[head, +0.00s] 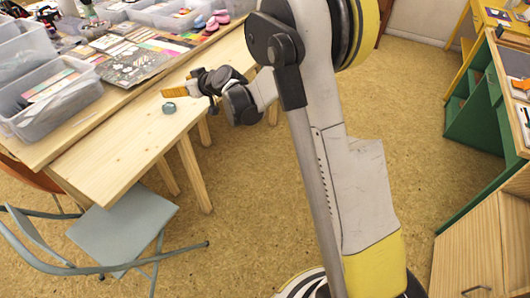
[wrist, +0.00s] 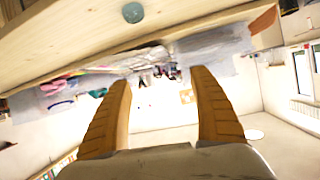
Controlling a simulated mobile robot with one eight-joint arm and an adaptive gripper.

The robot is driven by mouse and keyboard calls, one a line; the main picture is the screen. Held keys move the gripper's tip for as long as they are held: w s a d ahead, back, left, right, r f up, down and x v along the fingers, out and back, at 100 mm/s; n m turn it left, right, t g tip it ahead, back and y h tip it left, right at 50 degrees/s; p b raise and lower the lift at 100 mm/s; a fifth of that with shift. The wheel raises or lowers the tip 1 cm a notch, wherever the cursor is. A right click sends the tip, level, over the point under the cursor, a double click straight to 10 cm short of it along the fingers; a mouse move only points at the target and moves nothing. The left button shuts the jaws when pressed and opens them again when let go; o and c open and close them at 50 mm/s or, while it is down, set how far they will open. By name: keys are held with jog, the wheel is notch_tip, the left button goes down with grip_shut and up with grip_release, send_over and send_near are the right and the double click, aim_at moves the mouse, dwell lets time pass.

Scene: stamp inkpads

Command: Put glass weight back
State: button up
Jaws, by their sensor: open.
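A small round teal-grey object, which looks like the glass weight (head: 169,108), rests on the bare light-wood table (head: 125,150) near its far right edge. It also shows at the top of the wrist view (wrist: 133,12), outside the space between my fingers. My gripper (head: 170,91) is above the tabletop, beside and a little beyond the weight in the head view, and apart from it. In the wrist view my two orange ribbed fingers (wrist: 161,80) are spread wide with nothing between them.
Behind the light table stands a longer table holding clear plastic bins (head: 50,95), colourful printed sheets (head: 135,60) and pink and teal small items (head: 215,20). A grey folding chair (head: 125,220) stands in front. A green and wood cabinet (head: 475,130) is at right. The floor between is clear.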

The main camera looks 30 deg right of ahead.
jog(key=s+d+r+m+g+h, duration=0.1)
jog(key=s+d+r, duration=0.1)
jog(key=s, duration=0.8)
jog(key=s+d+r+m+g+h, duration=0.1)
jog(key=s+r, duration=0.3)
jog(key=s, duration=0.6)
jog(key=s+d+r+m+g+h, duration=0.1)
jog(key=s+d+r+h, duration=0.1)
jog(key=s, duration=0.8)
jog(key=shift+s+d+r+g, duration=0.3)
jog(key=shift+d+r, duration=0.1)
jog(key=shift+d, duration=0.25)
jog(key=shift+o, duration=0.8)
jog(key=s+d+f+m+h, duration=0.1)
jog(key=s+d+f, duration=0.1)
jog(key=s, duration=0.4)
jog(key=s+d+f+m+g+h, duration=0.1)
jog(key=s+d+f, duration=0.1)
jog(key=s, duration=0.4)
jog(key=shift+d+h, duration=0.3)
jog(key=shift+r, duration=0.15)
